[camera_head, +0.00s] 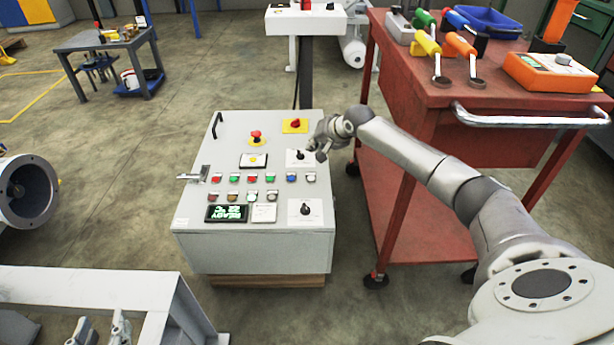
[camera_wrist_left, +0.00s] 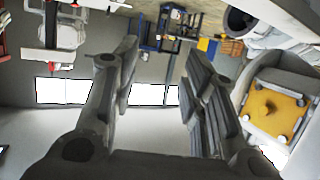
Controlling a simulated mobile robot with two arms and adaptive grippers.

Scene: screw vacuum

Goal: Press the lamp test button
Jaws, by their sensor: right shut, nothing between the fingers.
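The grey control box (camera_head: 190,235) stands low in the middle of the head view, with its sloped panel facing up. A yellow button (camera_head: 253,160) sits on a light plate, and two rows of small coloured buttons (camera_head: 254,178) lie below it. The labels are too small to read, so I cannot tell which is the lamp test button. My right gripper (camera_head: 318,147) is shut and empty over the panel's upper right edge, by a black rotary switch (camera_head: 300,156). My left gripper (camera_head: 101,331) is open and empty at the bottom left; its spread fingers fill the left wrist view (camera_wrist_left: 160,70).
A red emergency stop (camera_head: 256,135) and a red knob on yellow (camera_head: 295,124) sit high on the panel. A lit display (camera_head: 227,213) and another rotary switch (camera_head: 305,208) sit low. A red cart (camera_head: 430,215) stands close on the right. A grey frame (camera_head: 90,285) is at lower left.

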